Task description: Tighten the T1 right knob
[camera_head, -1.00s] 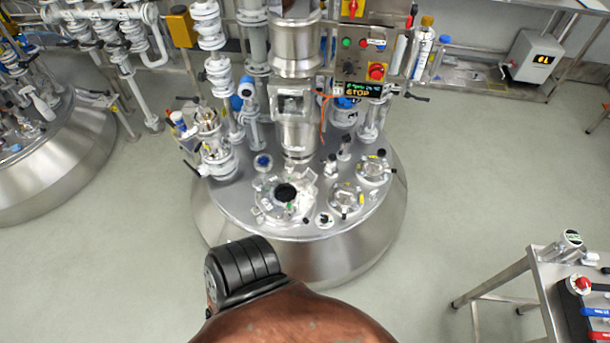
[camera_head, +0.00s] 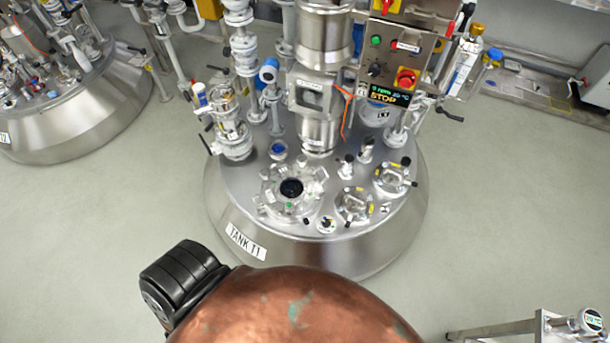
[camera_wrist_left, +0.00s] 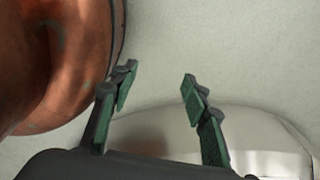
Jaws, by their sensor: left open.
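Tank T1 (camera_head: 318,252) is a round steel vessel in the middle of the head view, with the label "TANK T1" (camera_head: 245,243) on its front. On its top is a round hatch (camera_head: 291,188) with a dark centre and several small clamp fittings around its rim. I cannot tell which fitting is the right knob. My left gripper (camera_wrist_left: 158,80) shows only in the left wrist view, open and empty, with green finger pads apart. A shiny steel curved surface (camera_wrist_left: 265,150) lies beyond its fingers. My right gripper is in neither view.
Two smaller ports (camera_head: 354,205) (camera_head: 395,178) sit right of the hatch. A steel column (camera_head: 322,90) and a control panel (camera_head: 400,55) reading STOP rise behind. Another tank (camera_head: 75,115) stands at left. A table corner (camera_head: 550,325) is at lower right. The floor between is clear.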

